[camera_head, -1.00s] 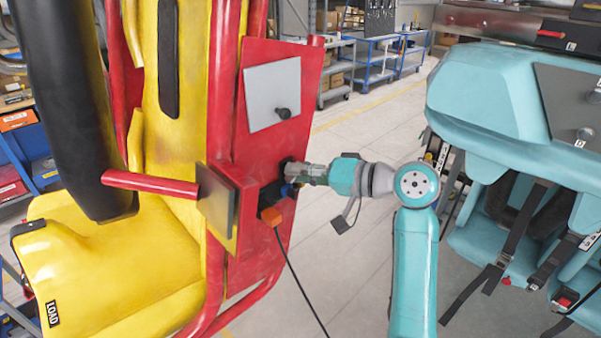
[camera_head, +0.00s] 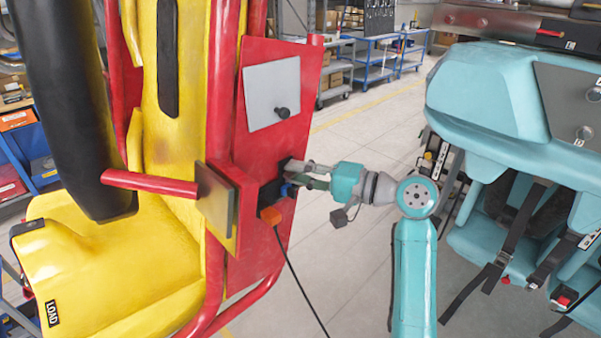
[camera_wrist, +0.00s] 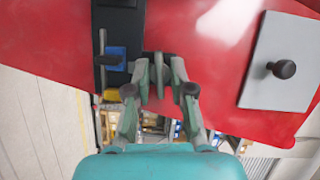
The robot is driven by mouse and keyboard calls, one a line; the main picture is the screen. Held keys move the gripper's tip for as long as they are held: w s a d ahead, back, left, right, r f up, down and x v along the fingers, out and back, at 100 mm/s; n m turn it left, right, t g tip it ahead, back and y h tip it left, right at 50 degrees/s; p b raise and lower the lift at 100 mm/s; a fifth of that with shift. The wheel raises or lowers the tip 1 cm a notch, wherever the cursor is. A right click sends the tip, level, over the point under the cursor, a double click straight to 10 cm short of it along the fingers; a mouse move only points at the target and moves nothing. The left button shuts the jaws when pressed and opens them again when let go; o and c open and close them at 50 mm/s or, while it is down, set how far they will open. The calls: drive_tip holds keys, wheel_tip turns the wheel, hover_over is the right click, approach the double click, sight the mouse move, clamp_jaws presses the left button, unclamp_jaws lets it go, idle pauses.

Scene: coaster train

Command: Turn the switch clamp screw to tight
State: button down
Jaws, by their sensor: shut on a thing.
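A black switch body (camera_head: 268,193) with a blue part (camera_head: 287,190) sits on the red panel. The wrist view shows the black body (camera_wrist: 119,18) and the blue part (camera_wrist: 117,60), left of my fingers. My gripper (camera_head: 294,174) reaches the panel from the right, beside the blue part. In the wrist view my gripper (camera_wrist: 160,76) has its two fingers on either side of a thin grey upright piece, the clamp screw's handle (camera_wrist: 160,73). It is shut on this handle. The screw's shaft and any tight mark cannot be made out.
An orange plug (camera_head: 270,215) with a hanging black cable is just below the switch. A grey plate (camera_head: 272,95) with a black knob is higher on the red panel.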

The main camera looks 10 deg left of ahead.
drive_tip(key=shift+f, duration=0.1)
drive_tip(key=c, duration=1)
unclamp_jaws()
drive_tip(key=v, duration=1.2)
